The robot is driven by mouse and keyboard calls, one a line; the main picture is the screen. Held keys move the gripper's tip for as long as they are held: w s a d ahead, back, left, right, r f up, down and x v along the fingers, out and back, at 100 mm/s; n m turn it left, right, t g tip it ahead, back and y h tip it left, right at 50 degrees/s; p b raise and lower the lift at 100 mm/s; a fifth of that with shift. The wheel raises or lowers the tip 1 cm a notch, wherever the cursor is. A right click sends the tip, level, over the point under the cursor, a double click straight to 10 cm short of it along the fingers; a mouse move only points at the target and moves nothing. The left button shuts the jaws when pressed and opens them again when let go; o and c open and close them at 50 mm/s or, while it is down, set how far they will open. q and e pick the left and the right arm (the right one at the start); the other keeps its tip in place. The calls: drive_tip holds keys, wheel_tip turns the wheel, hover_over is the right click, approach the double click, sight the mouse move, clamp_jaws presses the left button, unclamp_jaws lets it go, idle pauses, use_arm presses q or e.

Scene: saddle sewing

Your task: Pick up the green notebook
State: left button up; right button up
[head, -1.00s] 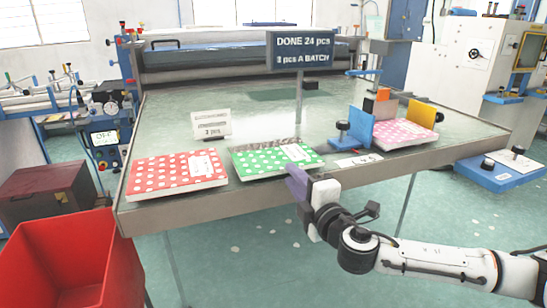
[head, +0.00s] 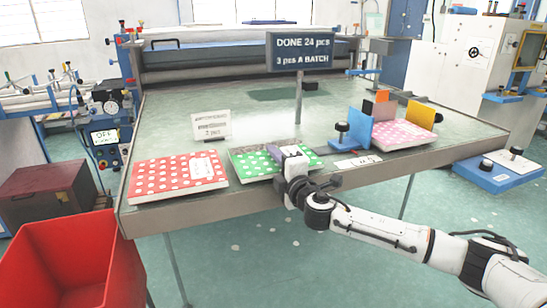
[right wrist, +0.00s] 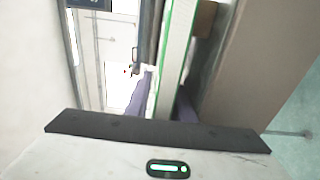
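The green notebook (head: 258,162) with white dots lies flat at the front edge of the table, between two other notebooks. My right gripper (head: 289,156) is at its right front part, one purple finger over the cover. In the right wrist view the notebook's edge (right wrist: 176,50) runs between the two purple fingers (right wrist: 165,95). The fingers look apart, one on each side of the notebook; whether they touch it is unclear. The lower finger is partly hidden. My left gripper is not in view.
A red dotted notebook (head: 178,175) lies to the left and a pink one (head: 405,134) to the right, beside coloured blocks. A sign on a post (head: 299,50) and a small card (head: 211,126) stand behind. A red bin (head: 75,265) is at lower left.

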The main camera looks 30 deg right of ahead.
drive_tip(key=shift+w, duration=0.15)
clamp_jaws()
drive_tip(key=shift+r, duration=0.1)
wheel_tip(320, 180, up, 10)
drive_tip(key=shift+p, duration=0.85)
